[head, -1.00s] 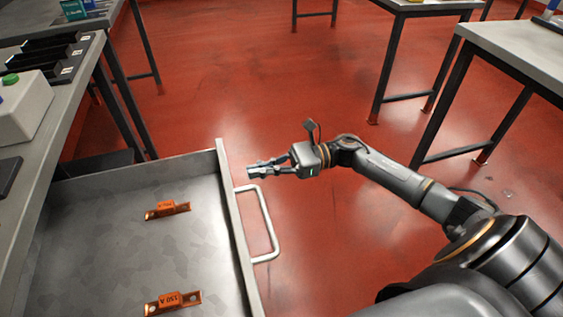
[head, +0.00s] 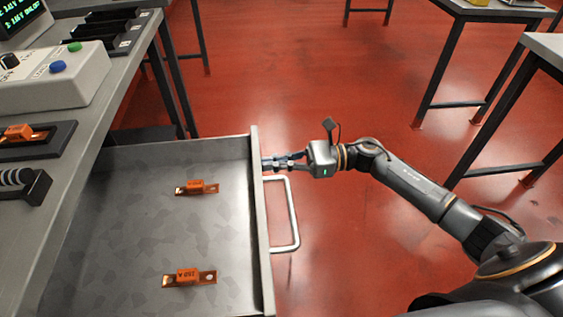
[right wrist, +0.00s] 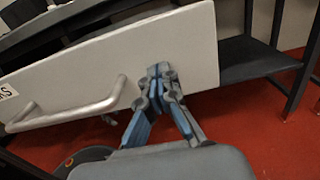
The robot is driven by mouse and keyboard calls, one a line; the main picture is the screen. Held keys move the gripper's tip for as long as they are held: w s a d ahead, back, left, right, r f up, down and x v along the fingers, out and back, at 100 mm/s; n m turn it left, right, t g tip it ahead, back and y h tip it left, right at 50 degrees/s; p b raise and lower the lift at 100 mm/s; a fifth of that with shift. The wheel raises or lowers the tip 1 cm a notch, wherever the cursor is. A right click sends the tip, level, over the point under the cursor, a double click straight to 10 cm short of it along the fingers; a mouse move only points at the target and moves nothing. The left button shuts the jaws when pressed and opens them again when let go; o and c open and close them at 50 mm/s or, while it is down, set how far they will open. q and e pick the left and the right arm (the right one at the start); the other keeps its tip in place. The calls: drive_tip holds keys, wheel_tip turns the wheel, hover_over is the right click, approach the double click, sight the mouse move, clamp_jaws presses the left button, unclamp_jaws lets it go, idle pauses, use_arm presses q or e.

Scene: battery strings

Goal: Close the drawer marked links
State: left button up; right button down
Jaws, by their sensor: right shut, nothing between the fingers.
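The open drawer (head: 258,215) sticks out from under the left workbench. Its pale bar handle (head: 293,215) is on the front panel. In the right wrist view the front panel (right wrist: 200,45) fills the middle, with the handle (right wrist: 75,115) to the left and a label (right wrist: 7,91) ending in "S" cut off at the left edge. My right gripper (head: 268,162) is shut and empty, its fingertips (right wrist: 160,72) at the front panel beside the handle's far end, not around the handle. Whether they touch the panel is hard to tell. My left gripper is not in view.
Two orange links (head: 203,187) (head: 187,277) lie apart in the drawer. A control box (head: 62,78) with green and blue buttons and black trays (head: 108,33) stand on the workbench (head: 105,125). The red floor (head: 350,80) beyond is clear; other tables stand at the right.

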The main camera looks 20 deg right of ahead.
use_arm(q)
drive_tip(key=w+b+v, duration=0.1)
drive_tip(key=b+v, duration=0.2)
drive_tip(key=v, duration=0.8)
use_arm(e)
approach(139, 186)
drive_tip(key=d+r, duration=0.1)
drive_tip(key=r, duration=0.1)
drive_tip(key=s+d+r, duration=0.1)
drive_tip(key=d, duration=0.1)
drive_tip(key=shift+d+r, duration=0.3)
drive_tip(key=shift+r, duration=0.1)
drive_tip(key=b+x, duration=0.2)
drive_tip(key=x, duration=0.6)
drive_tip(key=shift+a+f, duration=0.1)
drive_tip(key=shift+a, duration=0.2)
drive_tip(key=b+x, duration=0.1)
drive_tip(key=x, duration=0.3)
drive_tip(key=shift+w+a, duration=0.1)
drive_tip(key=shift+a, duration=0.4)
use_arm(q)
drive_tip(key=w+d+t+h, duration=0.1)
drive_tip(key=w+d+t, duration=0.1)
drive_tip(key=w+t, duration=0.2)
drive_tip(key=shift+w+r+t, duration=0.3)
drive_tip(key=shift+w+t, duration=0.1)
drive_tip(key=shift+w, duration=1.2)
use_arm(e)
drive_tip(key=shift+a+r, duration=0.1)
drive_tip(key=shift+r, duration=0.15)
